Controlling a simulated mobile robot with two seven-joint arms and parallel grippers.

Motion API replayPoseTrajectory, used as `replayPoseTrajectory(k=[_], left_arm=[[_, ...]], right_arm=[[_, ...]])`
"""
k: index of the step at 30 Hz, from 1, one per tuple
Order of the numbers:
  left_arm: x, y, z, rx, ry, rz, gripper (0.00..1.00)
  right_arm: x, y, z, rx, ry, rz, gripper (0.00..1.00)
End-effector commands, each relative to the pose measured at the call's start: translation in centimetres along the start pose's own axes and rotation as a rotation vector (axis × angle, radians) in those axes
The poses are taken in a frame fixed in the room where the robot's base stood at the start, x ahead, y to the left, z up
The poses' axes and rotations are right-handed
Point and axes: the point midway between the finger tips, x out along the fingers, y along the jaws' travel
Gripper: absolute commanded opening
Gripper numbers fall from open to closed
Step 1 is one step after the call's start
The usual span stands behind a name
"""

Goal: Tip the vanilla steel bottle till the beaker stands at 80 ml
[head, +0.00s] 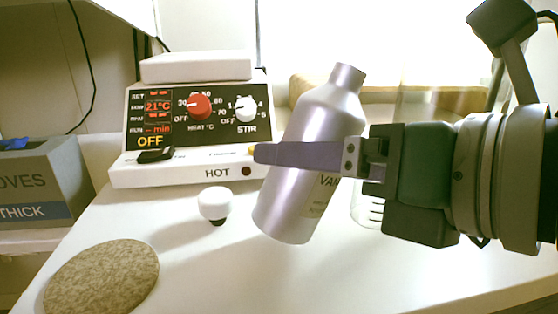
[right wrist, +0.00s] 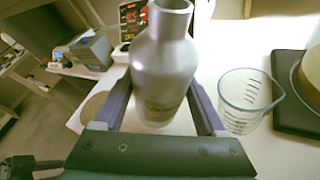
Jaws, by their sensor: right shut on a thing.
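The vanilla steel bottle (head: 309,150) is silver, with an open neck and a label partly hidden by my gripper. My right gripper (head: 258,153) is shut around its body and holds it tilted, with the neck leaning to the right in the head view. The bottle also fills the middle of the right wrist view (right wrist: 163,70), between the two fingers. The clear beaker (right wrist: 246,98) stands to the right of the bottle in the right wrist view, with dark graduation marks. In the head view the beaker (head: 362,211) is mostly hidden behind the bottle and gripper. I cannot read its level.
A hotplate stirrer (head: 190,171) showing 21°C stands at the back. A white-topped cap (head: 215,203) and a round speckled mat (head: 102,281) lie on the white table. A glove box (head: 38,185) is at left. A dark plate (right wrist: 296,115) is right of the beaker.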

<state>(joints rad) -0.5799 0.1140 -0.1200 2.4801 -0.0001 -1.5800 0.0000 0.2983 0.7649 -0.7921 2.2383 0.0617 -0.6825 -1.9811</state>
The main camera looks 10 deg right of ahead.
Motion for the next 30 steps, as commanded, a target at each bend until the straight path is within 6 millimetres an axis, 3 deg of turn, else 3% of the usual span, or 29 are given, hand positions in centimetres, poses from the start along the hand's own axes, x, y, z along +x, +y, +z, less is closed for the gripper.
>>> replayPoseTrajectory(k=[30], left_arm=[[1.5,-0.2,0.6,0.009,-0.002,-0.007,0.5]], right_arm=[[-0.1,-0.2,0.1,0.078,-0.013,0.034,0.0]])
